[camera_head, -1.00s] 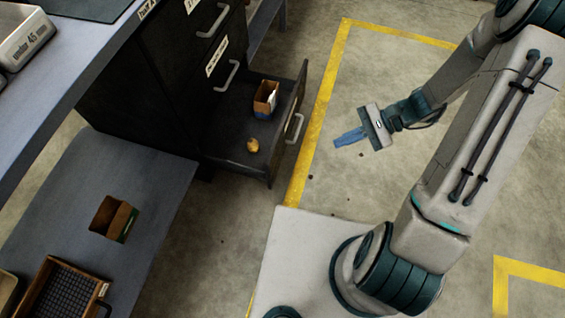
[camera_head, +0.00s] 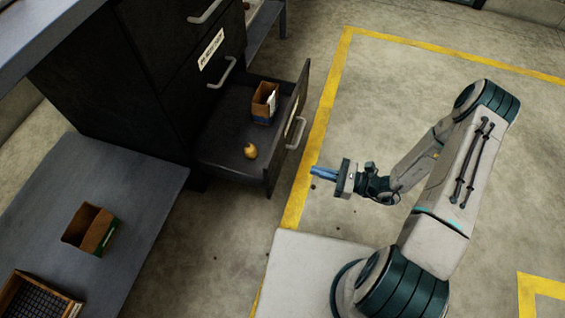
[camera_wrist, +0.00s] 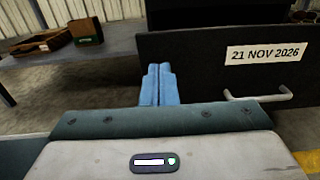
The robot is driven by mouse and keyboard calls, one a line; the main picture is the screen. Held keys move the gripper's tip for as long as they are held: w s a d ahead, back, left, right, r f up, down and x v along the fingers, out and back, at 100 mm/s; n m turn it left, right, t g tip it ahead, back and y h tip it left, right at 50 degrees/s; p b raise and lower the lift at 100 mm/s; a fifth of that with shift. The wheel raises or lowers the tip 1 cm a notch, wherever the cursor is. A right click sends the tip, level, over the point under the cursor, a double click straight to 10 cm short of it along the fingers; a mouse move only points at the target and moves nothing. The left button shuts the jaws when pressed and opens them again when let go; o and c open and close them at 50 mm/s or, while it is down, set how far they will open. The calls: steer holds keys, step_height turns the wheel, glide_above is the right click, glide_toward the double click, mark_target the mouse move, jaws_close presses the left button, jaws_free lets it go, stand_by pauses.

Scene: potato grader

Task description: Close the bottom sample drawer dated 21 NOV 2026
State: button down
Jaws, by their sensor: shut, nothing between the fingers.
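The bottom sample drawer (camera_head: 226,152) is pulled out of the dark cabinet. In the wrist view its dark front (camera_wrist: 205,62) carries a label reading 21 NOV 2026 (camera_wrist: 266,54) and a light bar handle (camera_wrist: 262,98). The handle also shows in the head view (camera_head: 296,132). A small open carton (camera_head: 263,100) and a potato (camera_head: 250,151) are in the drawer. My gripper (camera_head: 314,171) is shut and empty, with blue fingers (camera_wrist: 158,84) pointing at the drawer front, left of the handle. In the head view a gap shows between fingertips and front.
The drawer above (camera_head: 190,75) is shut. A grey low table (camera_head: 120,190) at the left bears an open carton (camera_head: 90,229) and a crate (camera_head: 38,300). Floor with yellow lines (camera_head: 318,130) is free to the right of the drawer.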

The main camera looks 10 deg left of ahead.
steer(key=b, duration=0.3)
glide_toward(272, 159)
steer(key=a, duration=0.5)
steer(key=shift+w+a+f, duration=0.15)
steer(key=shift+w+f, duration=0.15)
steer(key=shift+w, duration=0.05)
steer(key=shift+w+a+r, duration=0.1)
steer(key=shift+a+r, duration=0.05)
steer(key=shift+a, duration=0.65)
